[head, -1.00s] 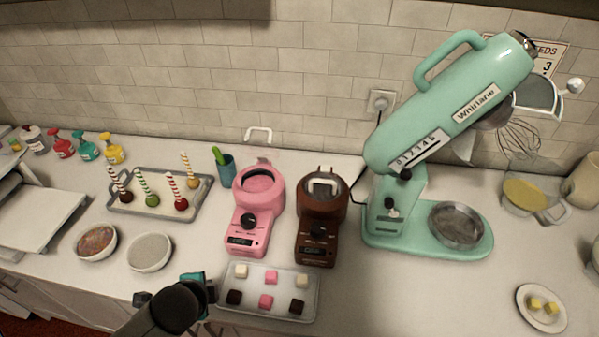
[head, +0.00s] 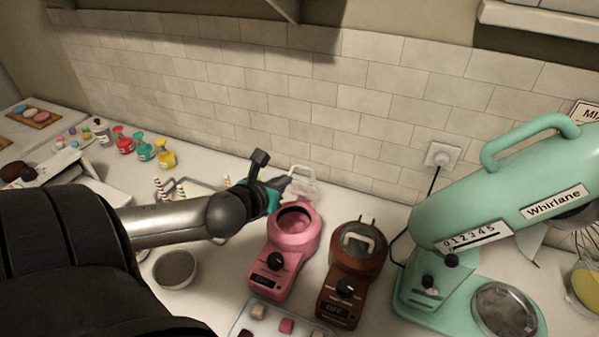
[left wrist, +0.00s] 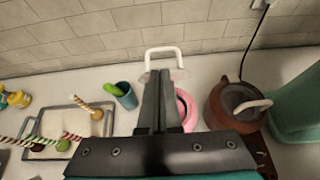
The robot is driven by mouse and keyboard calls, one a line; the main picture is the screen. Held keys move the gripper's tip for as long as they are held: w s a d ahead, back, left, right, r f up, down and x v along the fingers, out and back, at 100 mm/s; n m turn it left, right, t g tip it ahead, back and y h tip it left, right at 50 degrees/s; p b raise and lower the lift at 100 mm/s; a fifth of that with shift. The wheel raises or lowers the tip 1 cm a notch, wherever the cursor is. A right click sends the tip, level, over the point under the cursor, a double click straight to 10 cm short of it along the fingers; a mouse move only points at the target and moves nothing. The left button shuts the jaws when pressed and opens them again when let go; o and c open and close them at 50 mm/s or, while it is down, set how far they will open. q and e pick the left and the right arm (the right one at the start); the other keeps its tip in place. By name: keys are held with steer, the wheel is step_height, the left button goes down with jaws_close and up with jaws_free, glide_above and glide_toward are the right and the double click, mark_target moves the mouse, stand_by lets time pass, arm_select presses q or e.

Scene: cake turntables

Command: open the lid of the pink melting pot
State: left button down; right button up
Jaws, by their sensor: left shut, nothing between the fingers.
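The pink melting pot (head: 284,262) stands on the counter, with its round mouth uncovered in the head view. Its clear lid (head: 301,190) is tipped up at the back of the pot, with the white handle (head: 299,169) on top. My left gripper (head: 285,183) is beside the raised lid, its fingers shut and empty. In the left wrist view the closed fingertips (left wrist: 161,73) are just below the white handle (left wrist: 163,52) in the picture; I cannot tell whether they touch the lid. The fingers partly hide the pot (left wrist: 185,108) there. My right gripper is not in view.
A brown melting pot (head: 352,270) with its lid down stands right of the pink one. The mint stand mixer (head: 445,285) is farther right. A teal cup (left wrist: 125,96) and a tray of cake pops (left wrist: 48,146) are to the left. The tiled wall is close behind.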

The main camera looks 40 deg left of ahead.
arm_select(q)
steer(key=shift+b+x, duration=0.3)
steer(key=shift+x, duration=3.9)
steer(key=shift+f, duration=0.1)
